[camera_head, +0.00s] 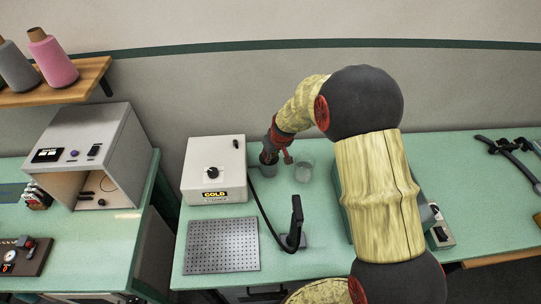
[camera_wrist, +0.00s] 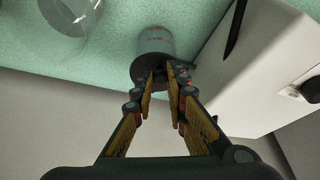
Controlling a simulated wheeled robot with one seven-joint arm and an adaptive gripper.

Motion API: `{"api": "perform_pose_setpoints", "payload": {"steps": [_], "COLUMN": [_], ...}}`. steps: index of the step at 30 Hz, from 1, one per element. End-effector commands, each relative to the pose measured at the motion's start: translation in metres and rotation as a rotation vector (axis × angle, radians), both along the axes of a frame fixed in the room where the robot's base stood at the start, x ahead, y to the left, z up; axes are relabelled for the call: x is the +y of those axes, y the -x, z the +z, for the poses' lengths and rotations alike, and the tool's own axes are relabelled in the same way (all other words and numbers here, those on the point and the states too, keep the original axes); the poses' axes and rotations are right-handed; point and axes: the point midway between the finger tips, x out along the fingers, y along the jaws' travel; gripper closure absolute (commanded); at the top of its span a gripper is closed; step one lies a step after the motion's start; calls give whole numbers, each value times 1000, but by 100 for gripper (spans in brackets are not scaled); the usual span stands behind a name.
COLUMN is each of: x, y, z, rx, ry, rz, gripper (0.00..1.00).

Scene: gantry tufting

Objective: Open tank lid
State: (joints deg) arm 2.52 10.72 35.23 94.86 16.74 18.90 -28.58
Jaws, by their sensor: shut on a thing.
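The tank is a small grey cylinder (camera_wrist: 155,42) with red marks on its side, upright on the green bench in the wrist view. Its dark round lid (camera_wrist: 147,64) is on the end facing my gripper (camera_wrist: 162,84). The fingers are close together at the lid's middle and shut on it, hiding its centre. I cannot tell whether the lid is lifted from the rim. In the head view the tank (camera_head: 268,170) is partly hidden below my gripper (camera_head: 278,153).
A clear glass vessel (camera_head: 304,171) stands just right of the tank. A black cable (camera_head: 262,212) runs to a black upright tool (camera_head: 295,222) in front. A perforated plate (camera_head: 222,245) lies front left.

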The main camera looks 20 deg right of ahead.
Motion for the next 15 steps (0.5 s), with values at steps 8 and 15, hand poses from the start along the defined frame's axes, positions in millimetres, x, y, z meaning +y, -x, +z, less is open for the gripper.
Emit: {"api": "perform_pose_setpoints", "payload": {"steps": [8, 15], "x": [-1, -4], "y": [-7, -19], "z": [13, 22], "rx": [117, 289], "ry": [-23, -56], "rz": [1, 0], "gripper": [100, 100]}}
